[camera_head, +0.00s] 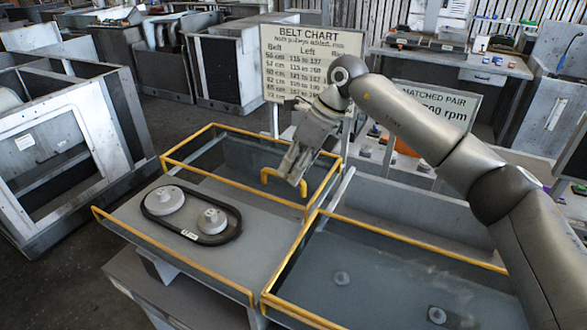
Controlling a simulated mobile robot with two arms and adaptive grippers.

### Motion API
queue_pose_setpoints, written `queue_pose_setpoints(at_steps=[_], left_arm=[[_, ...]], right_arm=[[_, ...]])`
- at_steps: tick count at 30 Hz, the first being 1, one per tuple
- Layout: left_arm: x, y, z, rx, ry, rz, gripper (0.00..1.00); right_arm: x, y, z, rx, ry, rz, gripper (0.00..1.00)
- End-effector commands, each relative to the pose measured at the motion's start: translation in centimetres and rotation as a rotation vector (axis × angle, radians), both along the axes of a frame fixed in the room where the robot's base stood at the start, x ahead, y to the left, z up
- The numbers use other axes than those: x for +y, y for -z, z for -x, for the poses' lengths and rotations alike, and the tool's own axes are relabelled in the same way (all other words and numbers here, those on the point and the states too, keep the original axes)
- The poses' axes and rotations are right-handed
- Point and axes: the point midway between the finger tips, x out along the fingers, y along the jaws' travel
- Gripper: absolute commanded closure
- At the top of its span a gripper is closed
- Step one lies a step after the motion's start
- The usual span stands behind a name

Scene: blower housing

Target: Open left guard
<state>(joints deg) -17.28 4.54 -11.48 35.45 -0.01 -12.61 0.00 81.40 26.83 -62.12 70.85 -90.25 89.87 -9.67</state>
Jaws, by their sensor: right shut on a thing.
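The left guard (225,157) is a clear panel with a yellow frame. It stands at the back of the left bay, clear of the two grey pulleys and the black belt (238,222), which lie uncovered. A yellow handle (268,175) is on the guard's near right part. My right gripper (293,177) comes down from above and is shut on this handle, its fingers partly hiding it. My left gripper is not in view.
The right guard (375,235) lies over the right bay, with pulleys showing dimly beneath. A belt chart sign (300,70) and a matched pair sign (440,105) stand behind. Grey housings (70,130) fill the left floor; a workbench (455,65) is at the back.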

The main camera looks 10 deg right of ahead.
Motion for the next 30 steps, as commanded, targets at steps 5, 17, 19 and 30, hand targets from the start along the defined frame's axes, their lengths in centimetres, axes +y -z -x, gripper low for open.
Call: queue_pose_setpoints(at_steps=[5,17,19,30], left_arm=[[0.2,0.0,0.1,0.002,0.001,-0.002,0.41],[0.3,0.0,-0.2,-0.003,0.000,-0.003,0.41],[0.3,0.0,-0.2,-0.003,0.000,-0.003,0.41],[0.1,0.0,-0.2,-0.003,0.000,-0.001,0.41]], right_arm=[[0.0,0.0,0.1,0.001,-0.002,0.001,0.73],[-0.1,-0.2,0.1,0.001,-0.001,0.000,0.66],[-0.3,-0.8,0.1,0.001,0.000,0.001,0.66],[-3.4,-7.5,0.6,-0.001,0.002,-0.001,0.66]])
